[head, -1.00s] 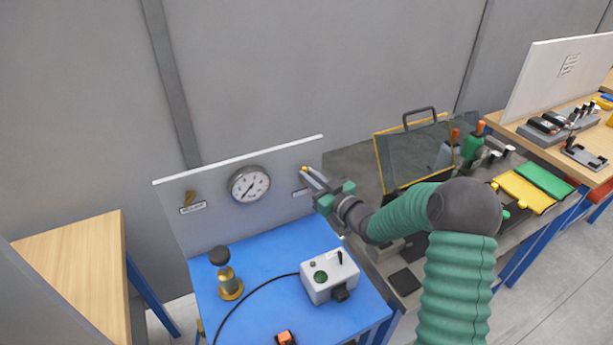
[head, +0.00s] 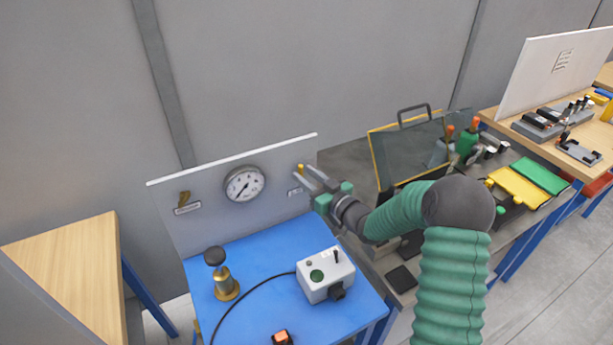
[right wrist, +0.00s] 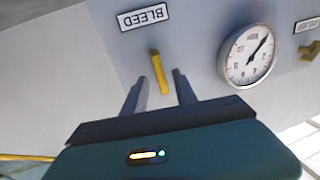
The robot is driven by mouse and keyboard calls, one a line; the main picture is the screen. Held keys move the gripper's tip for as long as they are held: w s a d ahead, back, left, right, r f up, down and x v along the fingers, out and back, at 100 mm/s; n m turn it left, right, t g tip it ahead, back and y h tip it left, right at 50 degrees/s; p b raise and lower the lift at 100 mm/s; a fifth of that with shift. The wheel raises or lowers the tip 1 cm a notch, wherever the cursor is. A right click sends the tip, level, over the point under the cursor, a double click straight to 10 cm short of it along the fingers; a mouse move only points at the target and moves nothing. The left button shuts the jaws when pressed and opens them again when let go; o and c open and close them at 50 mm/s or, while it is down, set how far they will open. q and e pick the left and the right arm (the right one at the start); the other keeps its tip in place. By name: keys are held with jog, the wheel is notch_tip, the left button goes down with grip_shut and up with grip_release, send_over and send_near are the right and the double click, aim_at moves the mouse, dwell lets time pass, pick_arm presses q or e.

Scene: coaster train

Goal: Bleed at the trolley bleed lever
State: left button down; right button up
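The bleed lever (right wrist: 158,73) is a short yellow handle on the grey panel (head: 225,215), beside the label BLEED (right wrist: 143,18). In the head view the lever (head: 300,170) shows at the panel's right side, by my right gripper's tips. My right gripper (head: 304,174) is open, its two grey fingers apart. In the right wrist view, turned upside down, the lever's end lies between the fingertips, with a gap on each side. I cannot tell how deep it sits between them. The round gauge (head: 244,184) is left of the lever. My left gripper is not in view.
A blue trolley top (head: 250,262) carries a brass fitting with a black knob (head: 222,275) and a grey control box (head: 325,274) with a cable. A second yellow lever (head: 184,198) is on the panel's left.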

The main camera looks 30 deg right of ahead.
jog(key=shift+r, duration=0.15)
jog(key=s+d+b, duration=0.1)
jog(key=s+d, duration=0.1)
jog(key=s, duration=1.4)
jog(key=shift+s+d+b, duration=0.25)
jog(key=shift+s+b, duration=0.1)
jog(key=shift+b, duration=0.05)
